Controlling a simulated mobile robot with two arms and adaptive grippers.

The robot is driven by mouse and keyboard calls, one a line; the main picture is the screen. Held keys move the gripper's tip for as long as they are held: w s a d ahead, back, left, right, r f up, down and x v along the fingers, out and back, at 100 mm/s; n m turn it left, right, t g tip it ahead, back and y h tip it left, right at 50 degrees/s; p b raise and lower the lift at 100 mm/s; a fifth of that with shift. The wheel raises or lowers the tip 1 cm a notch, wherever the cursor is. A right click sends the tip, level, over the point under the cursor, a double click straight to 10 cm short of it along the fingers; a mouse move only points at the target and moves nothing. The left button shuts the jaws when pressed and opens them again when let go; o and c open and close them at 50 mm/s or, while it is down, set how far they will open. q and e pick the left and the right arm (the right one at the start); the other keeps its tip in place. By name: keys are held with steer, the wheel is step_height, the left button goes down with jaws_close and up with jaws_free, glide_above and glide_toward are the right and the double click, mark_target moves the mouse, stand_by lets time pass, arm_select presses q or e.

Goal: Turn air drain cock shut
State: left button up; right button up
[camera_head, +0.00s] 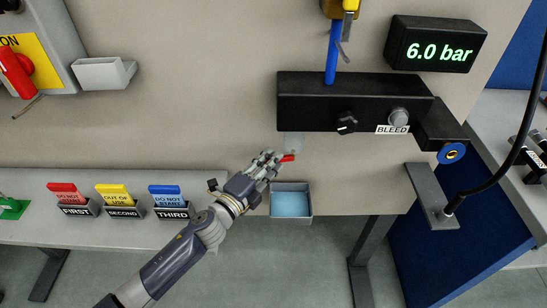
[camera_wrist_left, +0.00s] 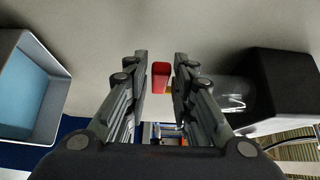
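The drain cock's red handle (camera_head: 288,158) shows just below the clear bowl (camera_head: 294,142) under the black air unit (camera_head: 310,100). My left gripper (camera_head: 272,160) is at the handle, coming from the lower left. In the left wrist view the red handle (camera_wrist_left: 160,76) lies between the two open fingers (camera_wrist_left: 161,66), with a gap on each side. The clear bowl (camera_wrist_left: 232,92) is right of the fingers there. A small yellowish part shows behind the handle; the cock's body is mostly hidden. My right gripper is not in view.
A grey tray with a blue bottom (camera_head: 291,216) hangs just below the gripper. A display (camera_head: 435,45) reads 6.0 bar. The air unit carries a black knob (camera_head: 346,123) and a grey button (camera_head: 398,117) above a BLEED label. Red, yellow and blue tags (camera_head: 165,189) stand left.

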arm_select(q)
steer(key=shift+x, duration=0.8)
jaws_close()
